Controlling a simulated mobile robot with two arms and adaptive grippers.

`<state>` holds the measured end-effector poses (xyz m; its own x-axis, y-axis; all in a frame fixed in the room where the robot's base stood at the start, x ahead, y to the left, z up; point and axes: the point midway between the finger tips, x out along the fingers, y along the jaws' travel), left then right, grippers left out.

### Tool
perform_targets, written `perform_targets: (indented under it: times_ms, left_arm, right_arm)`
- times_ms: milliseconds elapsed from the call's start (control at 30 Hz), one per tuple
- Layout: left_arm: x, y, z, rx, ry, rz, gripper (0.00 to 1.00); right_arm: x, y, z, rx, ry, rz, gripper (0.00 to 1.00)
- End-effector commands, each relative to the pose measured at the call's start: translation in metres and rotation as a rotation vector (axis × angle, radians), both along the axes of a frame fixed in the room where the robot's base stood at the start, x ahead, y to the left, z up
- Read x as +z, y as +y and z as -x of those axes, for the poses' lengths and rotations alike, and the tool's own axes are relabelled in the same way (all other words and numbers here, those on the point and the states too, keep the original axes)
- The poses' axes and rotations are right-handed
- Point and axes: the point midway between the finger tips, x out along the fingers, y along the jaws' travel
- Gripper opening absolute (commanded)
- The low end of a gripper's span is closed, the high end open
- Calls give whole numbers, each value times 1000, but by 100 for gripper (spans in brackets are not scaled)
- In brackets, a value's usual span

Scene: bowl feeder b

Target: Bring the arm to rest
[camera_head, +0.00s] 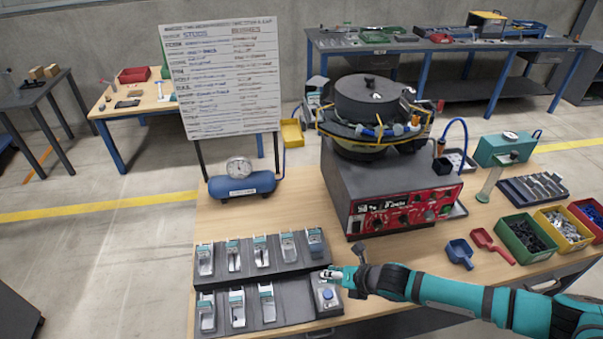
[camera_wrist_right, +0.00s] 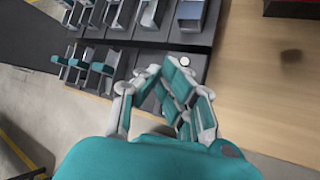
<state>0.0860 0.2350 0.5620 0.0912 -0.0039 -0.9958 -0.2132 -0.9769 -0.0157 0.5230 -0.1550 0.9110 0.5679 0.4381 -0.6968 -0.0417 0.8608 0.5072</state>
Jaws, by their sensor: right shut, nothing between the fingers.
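My right arm (camera_head: 440,290) comes in from the right in teal and dark grey, across the front of the wooden table. My left gripper is not in view.
Two dark racks (camera_head: 270,279) with several metal-and-teal holders stand left of the gripper. Behind is a bowl feeder (camera_head: 375,105) on a grey box with a red panel (camera_head: 400,208). Blue and red scoops and green (camera_head: 522,240), yellow and red bins stand at the right.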

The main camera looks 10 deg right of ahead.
Motion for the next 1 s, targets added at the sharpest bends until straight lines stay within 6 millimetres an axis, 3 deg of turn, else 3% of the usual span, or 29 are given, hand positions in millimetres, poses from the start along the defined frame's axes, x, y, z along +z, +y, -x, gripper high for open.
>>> perform_targets:
  times_ms: [133, 267, 400, 467, 567, 700, 1000]
  left_arm:
    - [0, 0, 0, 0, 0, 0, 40]
    - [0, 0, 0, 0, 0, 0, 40]
    - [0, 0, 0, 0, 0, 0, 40]
    - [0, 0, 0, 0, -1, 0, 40]
    - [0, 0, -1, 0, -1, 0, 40]
    - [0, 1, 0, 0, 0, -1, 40]
    - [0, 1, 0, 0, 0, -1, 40]
  right_arm:
    - [0, 10, 6, -16, 21, -25, 0]
    - [4, 52, 33, -125, 132, -154, 0]
    - [29, 106, 81, -451, 376, -422, 0]
    - [43, 113, 98, -648, 487, -545, 0]
    - [60, 99, 122, -1014, 647, -727, 0]
    - [69, 60, 152, -1449, 765, -897, 0]
    - [72, -14, 215, -2099, 805, -1085, 0]
